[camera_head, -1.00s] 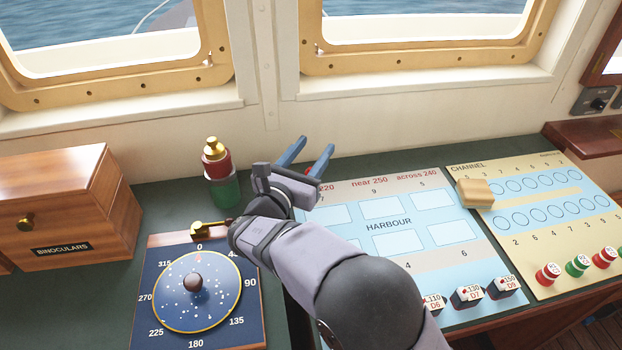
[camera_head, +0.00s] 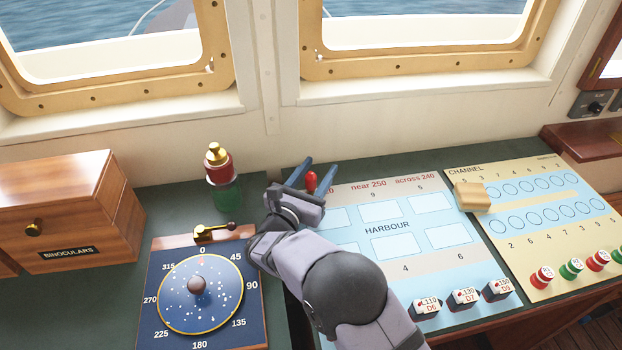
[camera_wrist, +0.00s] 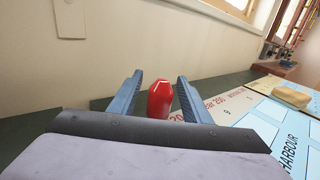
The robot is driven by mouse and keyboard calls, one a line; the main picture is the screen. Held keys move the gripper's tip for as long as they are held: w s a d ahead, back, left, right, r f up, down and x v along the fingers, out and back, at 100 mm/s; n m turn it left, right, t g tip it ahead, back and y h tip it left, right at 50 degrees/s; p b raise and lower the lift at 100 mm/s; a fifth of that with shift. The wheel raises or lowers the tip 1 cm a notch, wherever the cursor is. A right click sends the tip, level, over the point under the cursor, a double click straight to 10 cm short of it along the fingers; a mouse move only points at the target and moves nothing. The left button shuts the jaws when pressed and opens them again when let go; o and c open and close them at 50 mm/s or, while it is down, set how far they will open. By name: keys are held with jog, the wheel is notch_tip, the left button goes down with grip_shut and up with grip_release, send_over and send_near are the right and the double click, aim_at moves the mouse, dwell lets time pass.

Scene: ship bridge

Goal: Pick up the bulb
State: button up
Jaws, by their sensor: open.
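The bulb (camera_head: 311,181) is small, red and rounded. It stands near the back left corner of the harbour board, below the window wall. My gripper (camera_head: 316,170) is open, with its blue fingers on either side of the bulb in the head view. The wrist view shows the bulb (camera_wrist: 160,99) upright between the two open fingers (camera_wrist: 158,88), with visible gaps on both sides. The bulb's base is partly hidden behind my gripper's body.
A red and green lantern with a brass top (camera_head: 219,166) stands left of my gripper. The blue star dial (camera_head: 157,333) lies in front of it. The harbour board (camera_head: 388,225) with several blocks lies right. A wooden binoculars box (camera_head: 70,208) is far left.

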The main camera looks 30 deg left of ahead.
jog(key=shift+w+a, duration=0.1)
jog(key=shift+w, duration=0.15)
jog(key=shift+c, duration=0.2)
grip_shut()
jog(key=shift+r, duration=0.15)
notch_tip(320, 180, up, 10)
jog(key=b, duration=0.1)
jog(key=shift+b, duration=0.35)
